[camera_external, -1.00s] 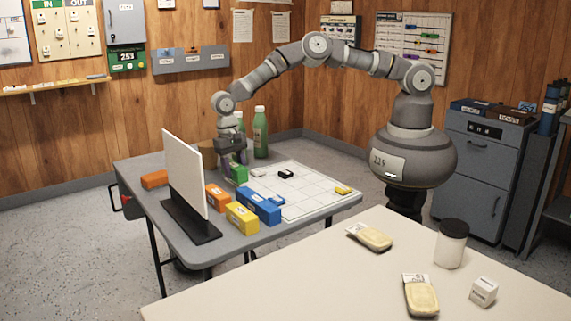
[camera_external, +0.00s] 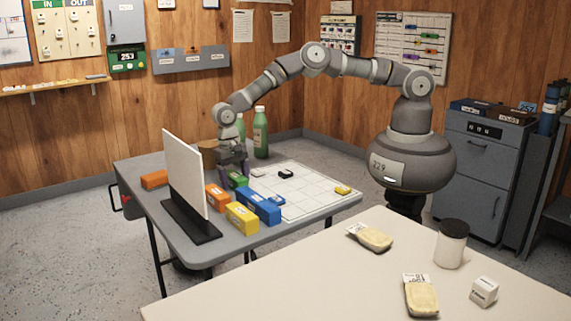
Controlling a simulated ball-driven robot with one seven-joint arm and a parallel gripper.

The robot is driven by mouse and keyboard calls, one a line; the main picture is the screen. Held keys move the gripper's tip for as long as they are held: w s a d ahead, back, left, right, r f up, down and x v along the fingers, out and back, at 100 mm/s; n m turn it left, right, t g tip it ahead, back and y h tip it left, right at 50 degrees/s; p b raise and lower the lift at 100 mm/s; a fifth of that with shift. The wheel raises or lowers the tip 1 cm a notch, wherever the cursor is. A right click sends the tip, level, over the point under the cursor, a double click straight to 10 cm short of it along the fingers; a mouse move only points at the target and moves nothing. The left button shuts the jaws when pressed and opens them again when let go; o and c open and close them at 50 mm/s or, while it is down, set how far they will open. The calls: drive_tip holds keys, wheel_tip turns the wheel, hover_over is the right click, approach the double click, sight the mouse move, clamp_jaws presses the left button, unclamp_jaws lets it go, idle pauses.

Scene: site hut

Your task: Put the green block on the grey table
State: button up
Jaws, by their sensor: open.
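The green block (camera_external: 238,180) is low on the grey table (camera_external: 182,165), behind the orange and yellow blocks. It is partly hidden by my gripper. My gripper (camera_external: 233,178) points down at the block with its jaws open, one finger to each side of it. The block appears to rest on the tabletop, but its lower part is hard to see. I cannot tell whether a finger touches it.
A white upright panel (camera_external: 185,175) stands close left of my gripper. Orange (camera_external: 217,198), yellow (camera_external: 242,218) and blue (camera_external: 259,206) blocks stand in front. Green bottles (camera_external: 260,133) stand behind. A white gridded sheet (camera_external: 310,190) covers the table's right side. A cream table (camera_external: 350,275) is in the foreground.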

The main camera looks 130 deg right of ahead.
wheel_tip(320, 180, up, 12)
drive_tip(key=d+p, duration=0.1)
drive_tip(key=p, duration=0.3)
wheel_tip(320, 180, up, 17)
drive_tip(key=n+t+h, duration=0.2)
drive_tip(key=n+t, duration=0.1)
drive_tip(key=n, duration=0.1)
hover_over(231, 174)
drive_tip(key=w+a, duration=0.5)
drive_tip(key=a, duration=0.1)
drive_tip(key=a+r+n+t, duration=0.2)
drive_tip(key=a+r+n, duration=0.15)
drive_tip(key=r, duration=0.55)
drive_tip(key=a+r+n+t, duration=0.2)
drive_tip(key=a+r, duration=0.3)
drive_tip(key=r, duration=0.4)
drive_tip(key=s+a+r+n+t, duration=0.2)
drive_tip(key=s+a+r+t, duration=0.1)
drive_tip(key=s+r, duration=0.4)
drive_tip(key=s+a+r+n+t, duration=0.3)
drive_tip(key=s+r, duration=0.5)
drive_tip(key=r, duration=0.6)
drive_tip(key=s+a+r+n+t, duration=0.3)
drive_tip(key=s+a+r, duration=0.2)
drive_tip(key=r, duration=0.5)
drive_tip(key=shift+s+a+r+y, duration=0.3)
drive_tip(key=shift+s+y, duration=0.1)
drive_tip(key=shift+s, duration=0.85)
drive_tip(key=shift+n, duration=0.25)
